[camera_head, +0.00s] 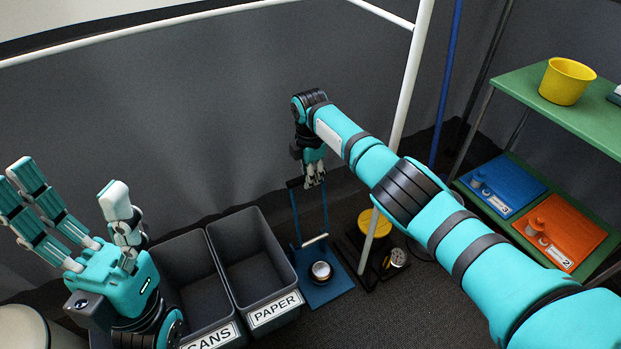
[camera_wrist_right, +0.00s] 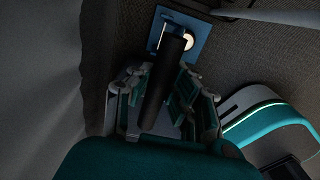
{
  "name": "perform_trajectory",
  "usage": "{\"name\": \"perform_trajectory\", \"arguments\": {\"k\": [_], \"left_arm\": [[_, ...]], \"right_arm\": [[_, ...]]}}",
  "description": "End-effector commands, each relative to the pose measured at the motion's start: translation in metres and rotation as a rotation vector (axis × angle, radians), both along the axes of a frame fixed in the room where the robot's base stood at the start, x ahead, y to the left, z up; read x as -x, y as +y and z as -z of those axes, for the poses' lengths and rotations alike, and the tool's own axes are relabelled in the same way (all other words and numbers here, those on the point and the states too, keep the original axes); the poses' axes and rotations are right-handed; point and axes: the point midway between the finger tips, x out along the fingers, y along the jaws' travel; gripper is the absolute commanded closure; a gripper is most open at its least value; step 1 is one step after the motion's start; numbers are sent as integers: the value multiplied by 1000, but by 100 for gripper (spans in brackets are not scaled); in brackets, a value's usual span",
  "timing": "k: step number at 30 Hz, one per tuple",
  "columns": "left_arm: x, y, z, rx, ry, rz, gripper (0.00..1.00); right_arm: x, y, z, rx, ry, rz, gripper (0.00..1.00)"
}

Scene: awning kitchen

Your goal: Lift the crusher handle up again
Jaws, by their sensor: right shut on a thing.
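The can crusher has a blue base plate (camera_head: 325,292) on the floor and blue uprights. Its black handle (camera_head: 292,183) is at the top of the uprights, well above the base. My right gripper (camera_head: 314,182) is shut on the handle. In the right wrist view the black handle (camera_wrist_right: 164,78) runs between the fingers of my right gripper (camera_wrist_right: 165,98), with part of the blue base (camera_wrist_right: 168,22) beyond it. A round metal can (camera_head: 320,271) is on the base. My left gripper (camera_head: 76,190) is open and empty at the left, its fingers spread upward.
A cans bin (camera_head: 212,336) and a paper bin (camera_head: 262,213) stand left of the crusher. A yellow-topped object (camera_head: 374,222) and a white pole (camera_head: 407,90) are close on its right. A green shelf (camera_head: 525,85) with a yellow bucket (camera_head: 566,80) stands at right.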

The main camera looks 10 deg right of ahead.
Motion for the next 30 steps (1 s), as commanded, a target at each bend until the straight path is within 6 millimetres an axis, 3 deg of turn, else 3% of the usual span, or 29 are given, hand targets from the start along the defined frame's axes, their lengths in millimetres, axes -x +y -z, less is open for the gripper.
{"name": "perform_trajectory", "arguments": {"k": [11,12,18,26,30], "left_arm": [[0,0,-1,0,-1,1,21],[0,0,-1,0,-1,1,21],[0,0,-1,0,-1,1,21],[-1,0,1,1,7,-2,21],[-1,0,1,0,5,-1,21]], "right_arm": [[-2,1,-3,-3,-5,0,100],[-2,1,-3,-3,-5,0,81],[-1,0,-2,-1,-4,0,56],[-1,0,-2,-1,-3,0,56],[-2,0,-13,-3,-5,-1,56]]}}
